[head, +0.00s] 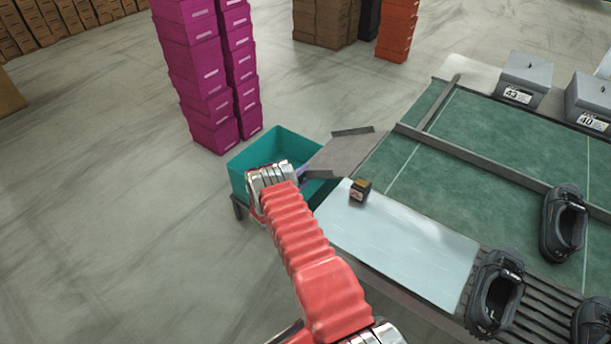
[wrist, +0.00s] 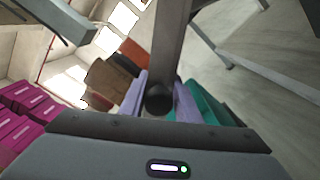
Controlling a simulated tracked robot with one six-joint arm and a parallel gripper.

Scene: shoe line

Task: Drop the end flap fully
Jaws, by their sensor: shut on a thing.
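A grey plate with raised dark side edges, which looks like the end flap (head: 342,152), spans from the green table's near end to the teal bin in the head view. Its slope is hard to judge. My gripper (wrist: 160,94) has lavender fingers on both sides of a dark round knob (wrist: 159,98) and is shut on it. A grey bar (wrist: 172,40) rises behind the knob in the wrist view. In the head view, my red sleeved arm and wrist hide most of my gripper, with only a little lavender showing beside the bin. The knob is hidden there.
The teal bin (head: 277,142) stands below the plate. A pale panel (head: 400,240) holds a small dark box (head: 359,190). Black shoes (head: 494,292) and grey lidded boxes (head: 525,75) are at the right. Magenta box stacks (head: 200,75) stand behind; the left floor is clear.

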